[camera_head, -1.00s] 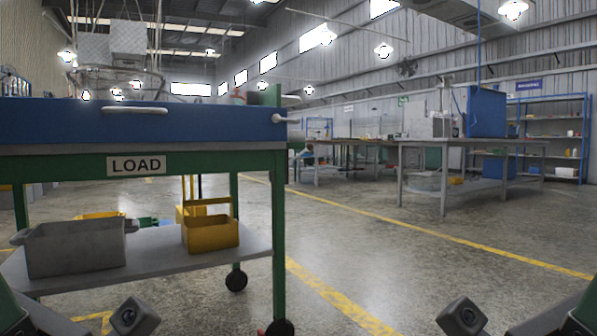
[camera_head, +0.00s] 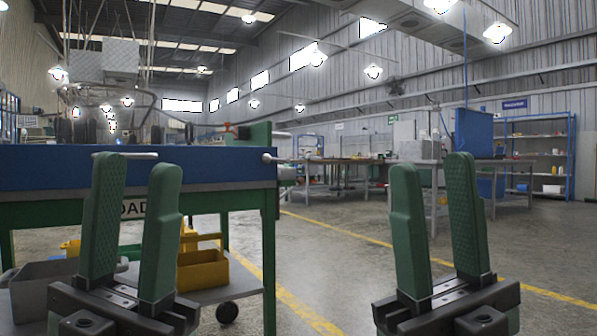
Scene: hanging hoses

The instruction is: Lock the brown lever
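A small reddish-brown part (camera_head: 229,128), perhaps the brown lever, shows above the far right of the blue cart top (camera_head: 225,166), beside a green upright plate (camera_head: 259,134). It is too small to tell its position or whether it is locked. My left gripper (camera_head: 135,170) is in front of the cart, with its green fingers upright, apart and empty. It hides part of the cart front and the LOAD sign. My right gripper (camera_head: 432,170) is right of the cart over the open floor, also upright, apart and empty.
The cart's lower shelf holds a yellow bin (camera_head: 203,270) and a grey bin (camera_head: 42,290). A grey knobbed rod (camera_head: 268,158) sticks out at the cart's right corner. Workbenches and a blue shelf rack (camera_head: 541,165) stand farther back. The floor right of the cart is clear.

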